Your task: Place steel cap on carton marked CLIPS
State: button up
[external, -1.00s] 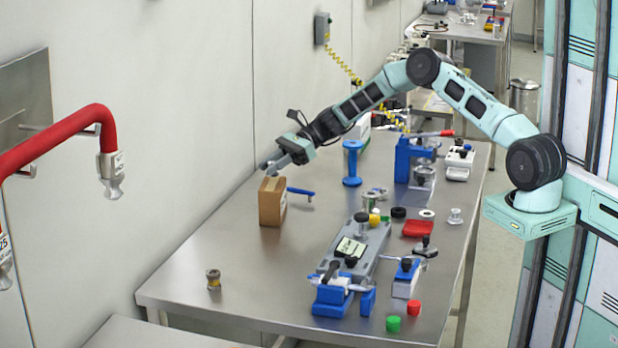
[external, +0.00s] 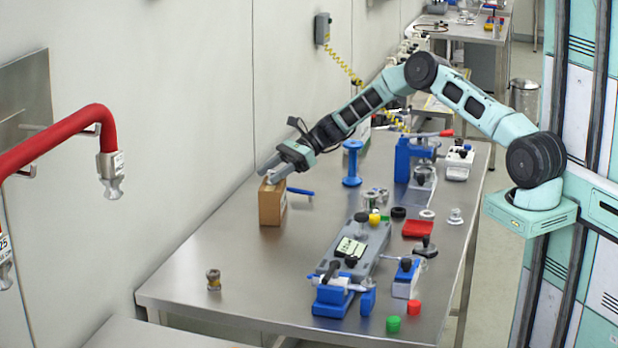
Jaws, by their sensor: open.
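A brown carton (external: 271,206) stands upright on the steel bench near the wall. No marking on it can be read from here. My gripper (external: 268,176) is at the top of the carton, fingers pointing down and to the left, with the jaws open. A small pale shape shows at the fingertips on the carton's top. I cannot tell whether it is the steel cap or part of a finger.
A blue-handled tool (external: 300,191) lies just right of the carton, and a blue spool (external: 352,163) stands beyond it. A grey fixture (external: 355,250) and small parts fill the bench's right side. A brass-coloured fitting (external: 213,280) stands front left; bench around it is clear.

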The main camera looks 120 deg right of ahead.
jog(key=b+v, duration=0.3)
jog(key=v, duration=0.9)
jog(key=w+a+r+n+g+y, duration=0.15)
jog(key=w+a+n, duration=0.25)
jog(key=w+a, duration=0.5)
jog(key=w+a+r+n+g+y, duration=0.1)
jog(key=w+a+n+g+y, duration=0.25)
jog(key=w+a, duration=0.6)
jog(key=s+a+n+g, duration=0.2)
jog(key=a+n+g, duration=0.35)
jog(key=a, duration=1.45)
jog(key=s+a+n+g, duration=0.15)
jog(key=a+n, duration=0.75)
jog(key=a, duration=1)
jog(key=s+a+n+g+h, duration=0.2)
jog(key=s+a+n+h, duration=0.2)
jog(key=s+a+n, duration=1)
jog(key=s+a+n+h, duration=0.1)
jog(key=s+a+n, duration=0.1)
jog(key=s, duration=0.4)
jog(key=s+a+n+h, duration=0.1)
jog(key=s+a+n, duration=0.1)
jog(key=s+n, duration=0.2)
jog(key=s, duration=0.3)
jog(key=shift+s+a+f+t, duration=0.2)
jog(key=shift+s+a+t, duration=0.1)
jog(key=shift+a, duration=0.1)
